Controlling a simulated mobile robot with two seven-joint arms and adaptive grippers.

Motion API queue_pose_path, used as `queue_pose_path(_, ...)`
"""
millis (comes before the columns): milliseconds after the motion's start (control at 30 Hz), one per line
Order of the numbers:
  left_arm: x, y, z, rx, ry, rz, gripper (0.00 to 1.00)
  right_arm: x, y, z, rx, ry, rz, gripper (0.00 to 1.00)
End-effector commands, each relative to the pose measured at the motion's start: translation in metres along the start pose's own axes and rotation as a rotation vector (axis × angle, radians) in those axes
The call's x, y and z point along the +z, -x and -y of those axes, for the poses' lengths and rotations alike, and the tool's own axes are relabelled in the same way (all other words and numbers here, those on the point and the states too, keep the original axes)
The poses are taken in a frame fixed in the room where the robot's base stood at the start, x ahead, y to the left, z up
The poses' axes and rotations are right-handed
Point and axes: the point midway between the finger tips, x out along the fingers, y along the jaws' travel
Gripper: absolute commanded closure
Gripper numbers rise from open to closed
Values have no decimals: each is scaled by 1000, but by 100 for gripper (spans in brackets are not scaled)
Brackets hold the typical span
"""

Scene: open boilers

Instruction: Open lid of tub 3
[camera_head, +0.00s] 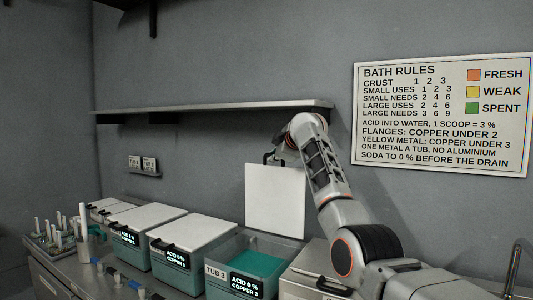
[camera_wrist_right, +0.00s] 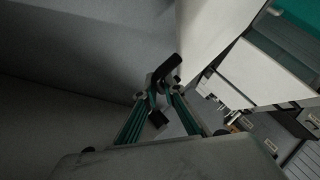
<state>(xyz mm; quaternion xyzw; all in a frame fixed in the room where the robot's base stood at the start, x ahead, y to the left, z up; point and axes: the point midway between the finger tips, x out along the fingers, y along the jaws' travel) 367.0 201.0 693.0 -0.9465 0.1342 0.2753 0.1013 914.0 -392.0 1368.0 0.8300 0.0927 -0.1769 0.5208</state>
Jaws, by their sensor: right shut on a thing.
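Tub 3 (camera_head: 215,272) is a teal tub with a "TUB 3" label and a small display reading acid 0 %, copper 3. Its white lid (camera_head: 275,202) stands upright at the tub's back edge, and teal liquid shows inside the tub. My right gripper (camera_head: 276,156) is at the top edge of the lid, shut on the lid's black handle (camera_head: 267,158). In the right wrist view the fingers (camera_wrist_right: 160,97) are at the dark handle (camera_wrist_right: 171,69), beside the white lid (camera_wrist_right: 203,28). My left gripper is not in view.
Closed white-lidded tubs (camera_head: 192,230) stand in a row to the left. A metal-lidded box (camera_head: 312,262) is at the right, partly behind my arm. A wall shelf (camera_head: 220,106) runs above the tubs. A rack of tools (camera_head: 62,235) is at far left.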

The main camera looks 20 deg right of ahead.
Motion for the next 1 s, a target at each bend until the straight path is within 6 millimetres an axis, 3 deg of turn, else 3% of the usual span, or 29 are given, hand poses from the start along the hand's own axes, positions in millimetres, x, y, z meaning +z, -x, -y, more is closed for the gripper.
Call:
queue_pose_path(633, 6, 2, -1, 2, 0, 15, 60, 7, 6, 1, -31, -29, -3, 100)
queue_pose_path(667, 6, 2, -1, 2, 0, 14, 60, 7, 6, 1, -31, -29, -3, 86)
queue_pose_path(700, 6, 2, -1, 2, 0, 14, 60, 7, 6, 1, -31, -29, -3, 84)
queue_pose_path(1000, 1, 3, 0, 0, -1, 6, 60, 7, 7, 1, -32, -29, -2, 84)
